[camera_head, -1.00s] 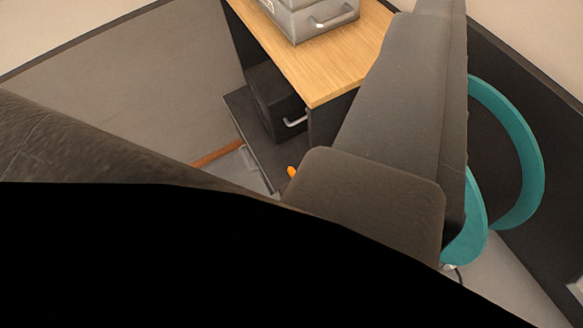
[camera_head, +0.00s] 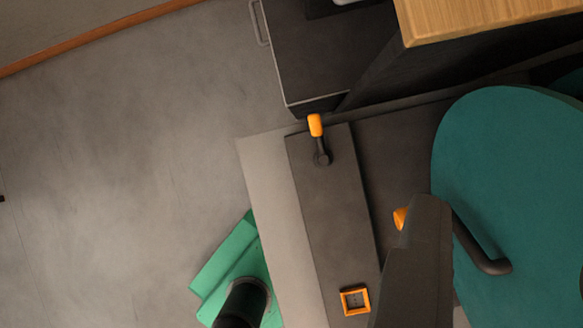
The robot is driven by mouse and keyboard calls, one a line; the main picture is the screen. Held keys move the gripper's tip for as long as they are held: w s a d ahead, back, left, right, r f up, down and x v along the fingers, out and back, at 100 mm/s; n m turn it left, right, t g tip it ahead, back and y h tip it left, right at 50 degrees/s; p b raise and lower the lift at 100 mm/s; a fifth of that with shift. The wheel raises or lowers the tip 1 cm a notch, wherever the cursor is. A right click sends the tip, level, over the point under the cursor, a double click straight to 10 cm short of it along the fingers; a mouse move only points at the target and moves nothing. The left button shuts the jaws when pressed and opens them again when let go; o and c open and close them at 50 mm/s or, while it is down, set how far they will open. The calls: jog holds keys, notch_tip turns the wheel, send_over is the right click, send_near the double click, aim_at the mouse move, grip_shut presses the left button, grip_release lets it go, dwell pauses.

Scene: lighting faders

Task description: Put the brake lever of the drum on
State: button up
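A short dark lever with an orange grip (camera_head: 315,125) stands on a long dark panel (camera_head: 335,210). Its dark pivot is at the lower end, and the grip points toward the top of the picture. It looks like the brake lever, but I cannot tell for sure. The drum shows as a large teal disc (camera_head: 510,170) at the right, with a dark bent bar (camera_head: 485,250) in front of it. A second orange piece (camera_head: 400,217) is partly hidden behind a dark grey block. I cannot make out my gripper's fingers; nothing shows touching the lever.
An orange-framed square (camera_head: 355,300) sits low on the panel. A wooden top (camera_head: 480,15) overhangs at the upper right, above a dark cabinet (camera_head: 325,55). The dark grey block (camera_head: 418,260) covers part of the lower right. Grey floor (camera_head: 110,150) is open at the left.

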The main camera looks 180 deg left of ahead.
jog(key=w+a+f+n+g+p, duration=0.1)
jog(key=a+f+n+g, duration=0.3)
jog(key=f, duration=0.7)
jog(key=h, duration=0.1)
send_near(313, 122)
jog(key=shift+g, duration=0.4)
jog(key=f, duration=0.2)
jog(key=w+f+p, duration=0.1)
jog(key=f, duration=0.2)
jog(key=w+d+f+p, duration=0.1)
jog(key=f, duration=0.2)
jog(key=shift+f, duration=0.15)
